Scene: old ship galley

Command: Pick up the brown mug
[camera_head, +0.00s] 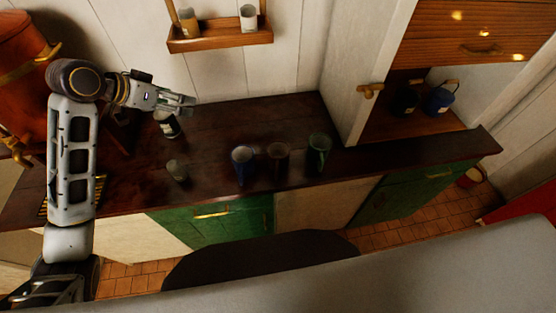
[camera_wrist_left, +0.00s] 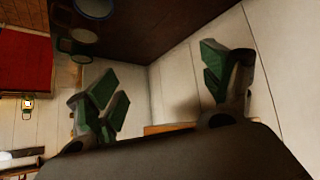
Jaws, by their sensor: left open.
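The brown mug (camera_head: 278,156) stands on the dark wooden counter (camera_head: 225,125), between a blue mug (camera_head: 243,162) on its left and a green mug (camera_head: 319,150) on its right. It is dark and blends into the counter. Some round mug-like shapes show at the top left of that view; I cannot tell which is brown. My right gripper is out of view.
A dark jar with a pale label (camera_head: 168,125) stands just below my left gripper. A grey cup (camera_head: 177,171) is near the front edge. A wall shelf (camera_head: 220,38) holds two cups. A cabinet (camera_head: 368,70) bounds the right; the middle back counter is clear.

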